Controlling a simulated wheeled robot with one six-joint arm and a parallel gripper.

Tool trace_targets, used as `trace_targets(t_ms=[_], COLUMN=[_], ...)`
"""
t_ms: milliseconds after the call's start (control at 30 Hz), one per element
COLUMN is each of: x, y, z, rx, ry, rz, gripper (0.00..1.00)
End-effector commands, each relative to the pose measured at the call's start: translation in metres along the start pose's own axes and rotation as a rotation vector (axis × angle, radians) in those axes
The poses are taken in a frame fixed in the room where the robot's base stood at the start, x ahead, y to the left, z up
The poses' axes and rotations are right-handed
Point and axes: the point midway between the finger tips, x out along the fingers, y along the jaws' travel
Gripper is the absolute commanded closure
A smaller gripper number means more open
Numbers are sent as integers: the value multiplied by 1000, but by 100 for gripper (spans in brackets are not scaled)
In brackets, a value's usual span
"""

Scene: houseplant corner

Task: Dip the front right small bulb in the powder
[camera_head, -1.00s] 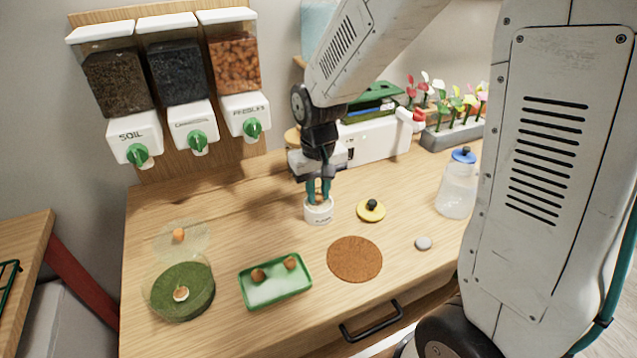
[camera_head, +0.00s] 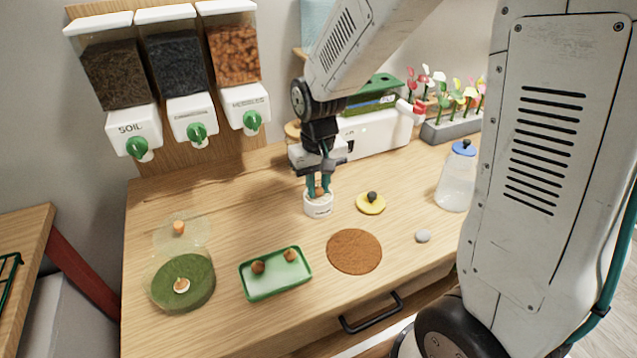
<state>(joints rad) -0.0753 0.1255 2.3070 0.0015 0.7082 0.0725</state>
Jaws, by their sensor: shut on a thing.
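My gripper (camera_head: 319,190) is shut on a small brown bulb (camera_head: 319,193). It points down over the mouth of a small white labelled pot (camera_head: 319,209), which stands on the table. The bulb shows between the fingertips at the pot's rim; I cannot tell whether its lower end is still inside. The powder in the pot is hidden from this angle. A green-rimmed tray (camera_head: 276,291) at the front holds two other brown bulbs, one at left (camera_head: 258,267) and one at right (camera_head: 290,255).
A yellow lid with a black knob (camera_head: 371,204) lies right of the pot. A brown round mat (camera_head: 354,252), a grey stone (camera_head: 423,236) and a clear blue-capped bottle (camera_head: 457,178) are nearby. A green mossy dish (camera_head: 183,300) stands left. Dispensers (camera_head: 190,119) hang behind.

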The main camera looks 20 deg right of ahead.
Motion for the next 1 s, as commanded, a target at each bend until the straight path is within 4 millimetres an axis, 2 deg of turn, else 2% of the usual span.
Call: trace_targets(t_ms=[1000], x=[9], y=[0], z=[0], rx=[0], ry=[0], rz=[0], gripper=[98])
